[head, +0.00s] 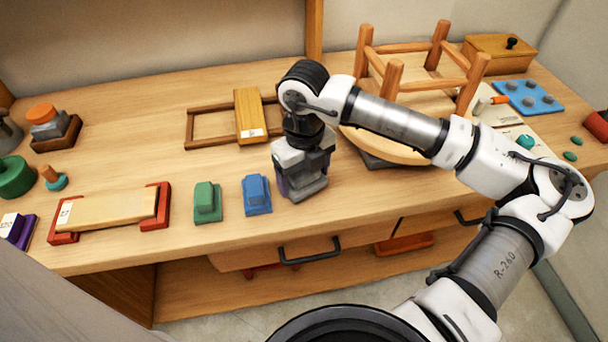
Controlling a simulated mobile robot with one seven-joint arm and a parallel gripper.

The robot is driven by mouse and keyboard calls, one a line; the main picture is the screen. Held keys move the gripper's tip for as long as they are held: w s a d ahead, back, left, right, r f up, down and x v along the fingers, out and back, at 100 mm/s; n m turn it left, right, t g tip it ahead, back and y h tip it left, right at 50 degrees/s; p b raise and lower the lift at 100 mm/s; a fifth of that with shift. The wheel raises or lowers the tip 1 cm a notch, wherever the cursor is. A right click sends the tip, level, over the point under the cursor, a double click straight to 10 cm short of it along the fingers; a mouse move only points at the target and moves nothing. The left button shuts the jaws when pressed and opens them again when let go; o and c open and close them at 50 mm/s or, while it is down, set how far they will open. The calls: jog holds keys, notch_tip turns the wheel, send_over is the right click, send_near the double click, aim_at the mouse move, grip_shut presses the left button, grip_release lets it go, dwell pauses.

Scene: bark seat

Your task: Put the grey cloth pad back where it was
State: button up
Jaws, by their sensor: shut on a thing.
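My gripper (303,177) points down over the front part of the bench, right of the blue block. It is shut on a grey piece, which looks like the grey cloth pad (311,190). The fingers and wrist hide much of the pad, and I cannot tell whether it touches the bench top. A blue block (257,195) and a green block (207,203) of similar stepped shape stand to the left in a row with it.
An upturned wooden stool (400,143) rests on a dark slab (378,161) close to the right. A drawer handle (310,252) projects below the front edge.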

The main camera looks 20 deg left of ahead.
aim_at(304, 171)
jog(key=shift+f, duration=0.7)
jog(key=shift+f, duration=0.15)
jog(key=o, duration=1)
jog(key=shift+c, duration=0.2)
notch_tip(304, 171, up, 12)
jog(key=shift+r+b, duration=0.2)
jog(key=shift+b, duration=0.65)
